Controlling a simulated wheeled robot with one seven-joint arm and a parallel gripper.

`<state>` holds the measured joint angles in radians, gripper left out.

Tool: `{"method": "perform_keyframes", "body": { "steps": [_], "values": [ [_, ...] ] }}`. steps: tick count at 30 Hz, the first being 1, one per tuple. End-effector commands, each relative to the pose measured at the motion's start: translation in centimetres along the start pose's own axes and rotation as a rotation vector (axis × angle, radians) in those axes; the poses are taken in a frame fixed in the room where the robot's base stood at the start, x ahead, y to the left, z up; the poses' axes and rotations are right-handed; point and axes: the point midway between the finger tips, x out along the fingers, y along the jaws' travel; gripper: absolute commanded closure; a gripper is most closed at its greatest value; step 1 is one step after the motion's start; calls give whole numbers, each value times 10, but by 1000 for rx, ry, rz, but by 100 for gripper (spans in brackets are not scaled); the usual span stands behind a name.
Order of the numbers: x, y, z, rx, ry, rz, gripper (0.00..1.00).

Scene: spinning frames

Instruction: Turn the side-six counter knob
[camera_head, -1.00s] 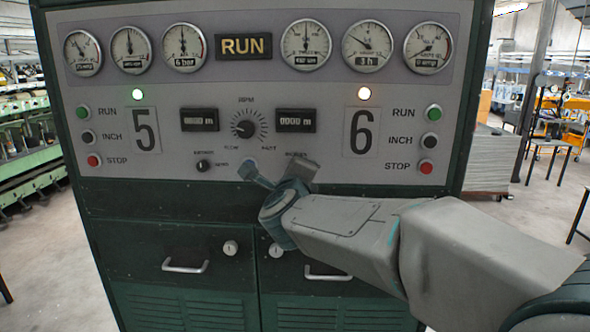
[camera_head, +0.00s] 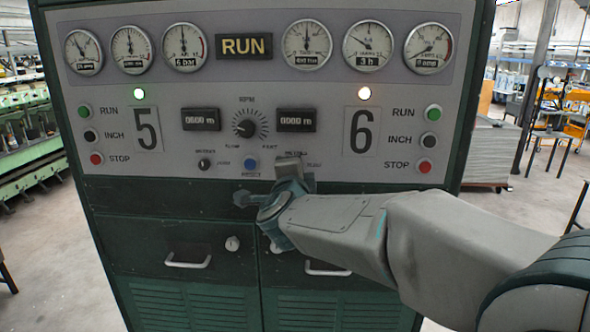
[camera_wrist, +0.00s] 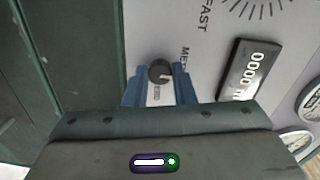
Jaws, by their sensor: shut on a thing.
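The side-six counter knob (camera_wrist: 161,72) is small, round and dark with a pale pointer line. In the wrist view it sits between the two blue fingers of my gripper (camera_wrist: 158,82), which is shut on it. The panel lettering beside it is partly hidden. In the head view my gripper (camera_head: 285,185) is at the lower edge of the panel, below the right counter, and its body hides the knob. The side-six counter (camera_head: 296,121) reads 0000; it also shows in the wrist view (camera_wrist: 248,69).
The side-five counter (camera_head: 201,119) reads 0000, with its own dark knob (camera_head: 204,164) below. A blue button (camera_head: 251,163) is close left of my gripper. The speed dial (camera_head: 244,128) is above. Drawer handles (camera_head: 188,261) stick out below.

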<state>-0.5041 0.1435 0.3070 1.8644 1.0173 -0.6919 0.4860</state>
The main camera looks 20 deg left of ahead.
Motion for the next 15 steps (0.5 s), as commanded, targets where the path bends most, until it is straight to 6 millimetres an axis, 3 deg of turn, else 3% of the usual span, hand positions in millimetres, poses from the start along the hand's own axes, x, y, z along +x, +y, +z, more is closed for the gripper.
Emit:
{"method": "perform_keyframes", "body": {
  "steps": [13,14,15],
  "values": [
    [0,1,1,-10,-1,1,100],
    [0,1,1,-9,-1,1,68],
    [0,1,1,-9,-1,1,57]
  ]
}}
